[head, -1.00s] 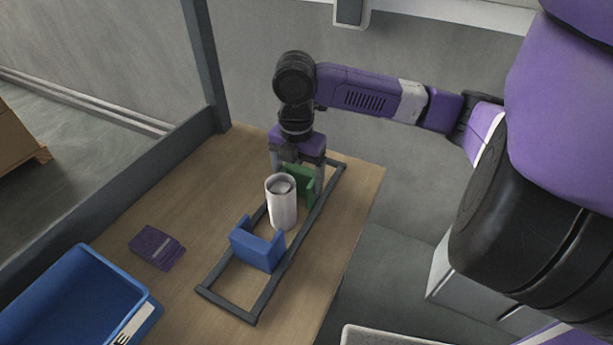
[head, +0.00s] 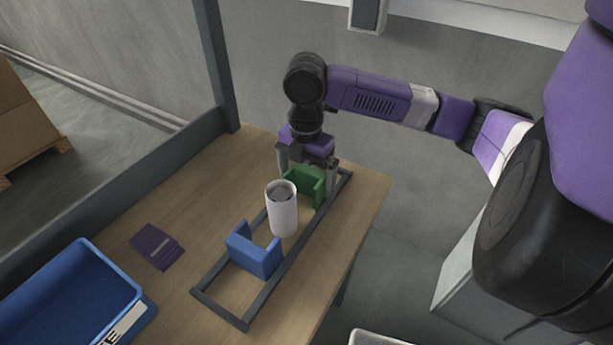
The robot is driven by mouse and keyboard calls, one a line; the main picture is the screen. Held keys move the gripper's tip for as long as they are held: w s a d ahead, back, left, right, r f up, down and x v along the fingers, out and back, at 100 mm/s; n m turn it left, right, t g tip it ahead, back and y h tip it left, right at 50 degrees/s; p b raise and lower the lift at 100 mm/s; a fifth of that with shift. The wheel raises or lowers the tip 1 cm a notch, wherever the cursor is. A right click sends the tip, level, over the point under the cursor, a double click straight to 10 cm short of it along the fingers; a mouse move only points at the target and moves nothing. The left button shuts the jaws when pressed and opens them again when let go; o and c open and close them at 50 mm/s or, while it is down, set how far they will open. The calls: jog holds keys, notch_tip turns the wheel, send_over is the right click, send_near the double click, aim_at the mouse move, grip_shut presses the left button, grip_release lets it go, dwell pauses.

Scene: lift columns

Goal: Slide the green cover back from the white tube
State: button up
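The white tube (head: 283,216) stands upright on the dark rail frame (head: 222,308). The green cover (head: 308,179) is just behind the tube, and a small gap seems to show between them. The blue cover (head: 254,252) sits in front of the tube, on its near side. My gripper (head: 308,170) points down at the green cover, with one finger at each side of it. The fingers are wide apart; whether they press on the cover cannot be told. The tube partly hides the cover's lower near side.
A blue bin (head: 75,295) stands at the lower left. Dark purple flat items (head: 157,246) lie on the wooden table (head: 190,205). A grey post and ledge bound the table's left side. The table's right edge runs close to the rails.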

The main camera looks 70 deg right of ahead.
notch_tip(320, 180, up, 8)
dwell(0.6)
jog(key=shift+f, duration=0.15)
dwell(0.5)
